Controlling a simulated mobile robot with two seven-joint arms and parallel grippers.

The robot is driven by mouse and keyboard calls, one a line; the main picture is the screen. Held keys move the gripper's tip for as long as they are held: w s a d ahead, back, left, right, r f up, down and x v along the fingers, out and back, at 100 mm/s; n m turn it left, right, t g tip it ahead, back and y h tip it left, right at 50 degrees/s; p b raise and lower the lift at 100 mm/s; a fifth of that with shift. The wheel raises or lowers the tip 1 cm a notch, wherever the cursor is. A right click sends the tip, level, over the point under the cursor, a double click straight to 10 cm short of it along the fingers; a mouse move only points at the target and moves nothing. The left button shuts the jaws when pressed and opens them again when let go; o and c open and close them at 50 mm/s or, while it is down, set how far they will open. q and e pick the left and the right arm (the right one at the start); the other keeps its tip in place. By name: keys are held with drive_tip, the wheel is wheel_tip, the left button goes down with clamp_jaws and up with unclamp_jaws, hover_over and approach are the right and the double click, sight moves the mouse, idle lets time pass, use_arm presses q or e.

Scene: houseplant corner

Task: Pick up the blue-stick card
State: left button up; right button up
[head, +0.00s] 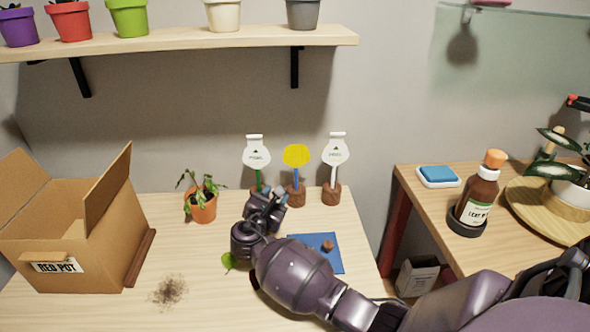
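The blue-stick card (296,156) has a yellow round head on a blue stick, upright in a brown round stand (296,196) at the back of the table. To its left is a green-stick card (256,156) with a white head, its stand partly hidden by my gripper. To its right is a white-stick card (335,152) in a brown stand (331,194). My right gripper (274,196) is just in front and left of the blue-stick card's stand, low over the table. Its finger gap is too small to make out. My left gripper is not in view.
A cardboard box (65,225) labelled RED POT stands at the left. A drooping plant in an orange pot (202,207), spilled soil (168,291) and a blue mat (325,262) are on the table (215,280). A side table (420,205) holds a brown bottle (478,200).

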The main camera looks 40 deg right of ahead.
sight(296, 175)
drive_tip(key=d, duration=0.2)
drive_tip(key=w+d+n+h, duration=0.1)
drive_tip(key=d, duration=0.1)
drive_tip(key=w+d+n+g+b, duration=0.1)
drive_tip(key=d, duration=0.1)
drive_tip(key=shift+d+r+h, duration=0.25)
drive_tip(key=shift+d+h, duration=0.05)
drive_tip(key=shift+d, duration=0.05)
drive_tip(key=b+x, duration=0.1)
drive_tip(key=x, duration=0.2)
drive_tip(key=shift+w, duration=0.2)
drive_tip(key=shift+w+d, duration=0.25)
drive_tip(key=shift+d, duration=0.2)
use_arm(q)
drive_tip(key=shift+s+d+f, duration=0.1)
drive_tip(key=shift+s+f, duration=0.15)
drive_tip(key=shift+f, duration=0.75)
use_arm(e)
drive_tip(key=shift+r, duration=0.15)
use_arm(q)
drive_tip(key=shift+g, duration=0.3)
use_arm(e)
clamp_jaws()
